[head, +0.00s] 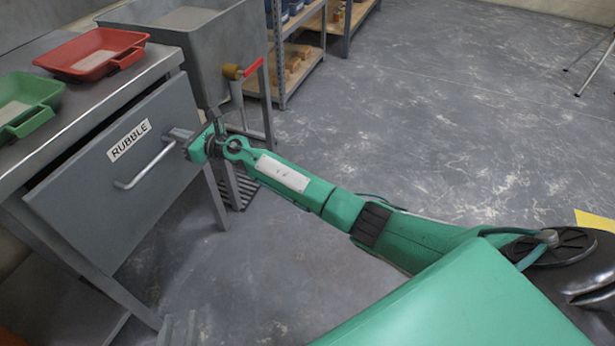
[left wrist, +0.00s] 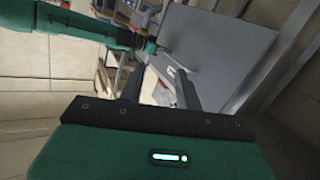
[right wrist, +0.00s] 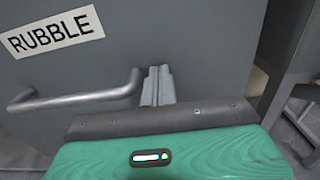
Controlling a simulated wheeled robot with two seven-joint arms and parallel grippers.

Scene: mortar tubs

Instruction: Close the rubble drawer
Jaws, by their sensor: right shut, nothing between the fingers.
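The rubble drawer (head: 95,195) is a grey front with a "RUBBLE" label and a bar handle (head: 145,170), under the metal bench at left. A dark gap shows between its top edge and the bench top, so it appears to stand partly out. My right gripper (head: 178,136) is shut and empty, its fingertips at the drawer front just beside the handle's right end. The right wrist view shows the closed fingers (right wrist: 157,84) against or very near the front; contact is uncertain. My left gripper (head: 178,330) is low at the bottom edge, its fingers (left wrist: 160,88) apart and empty.
A red tray (head: 95,68) and a green tray (head: 45,88) sit on the bench top (head: 85,110). A grey tub (head: 215,50) with a red-handled valve (head: 250,68) stands behind my right gripper. Shelving (head: 300,50) is farther back.

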